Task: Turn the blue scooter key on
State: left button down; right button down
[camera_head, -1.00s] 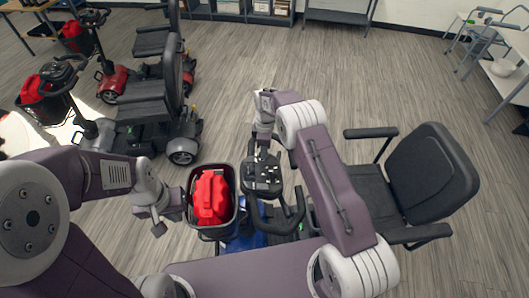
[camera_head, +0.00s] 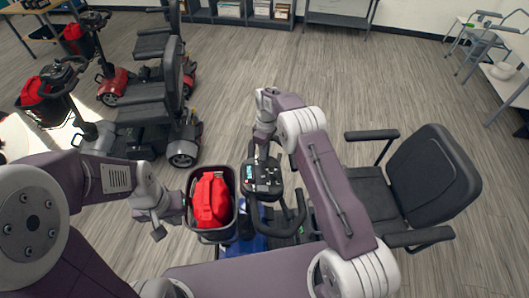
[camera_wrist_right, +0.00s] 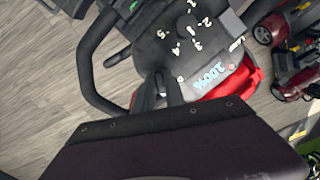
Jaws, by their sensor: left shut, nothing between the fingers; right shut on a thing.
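The blue scooter's black console (camera_head: 263,180) stands in the middle of the head view, its blue body (camera_head: 252,243) partly visible below. A small display (camera_head: 249,172) on the console glows cyan. In the right wrist view the console (camera_wrist_right: 185,45) shows white numbers and a lit display reading 100% (camera_wrist_right: 211,75). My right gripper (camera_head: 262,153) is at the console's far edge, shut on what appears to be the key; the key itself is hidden. My left gripper (camera_head: 158,232) is shut and empty, left of the basket.
The scooter's front basket (camera_head: 232,228) holds a red bag (camera_head: 211,200). Black handlebars (camera_head: 297,215) curve beside the console, and the black seat (camera_head: 430,180) stands to the right.

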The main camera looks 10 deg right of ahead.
jog(key=shift+w+r, duration=0.25)
jog(key=shift+w, duration=0.05)
jog(key=c, duration=1.6)
grip_release()
jog(key=shift+o, duration=1)
jog(key=shift+s+f, duration=0.15)
jog(key=shift+r, duration=0.3)
notch_tip(320, 180, up, 8)
jog(key=b, duration=0.1)
jog(key=shift+w+d+r, duration=0.25)
jog(key=shift+w, duration=0.05)
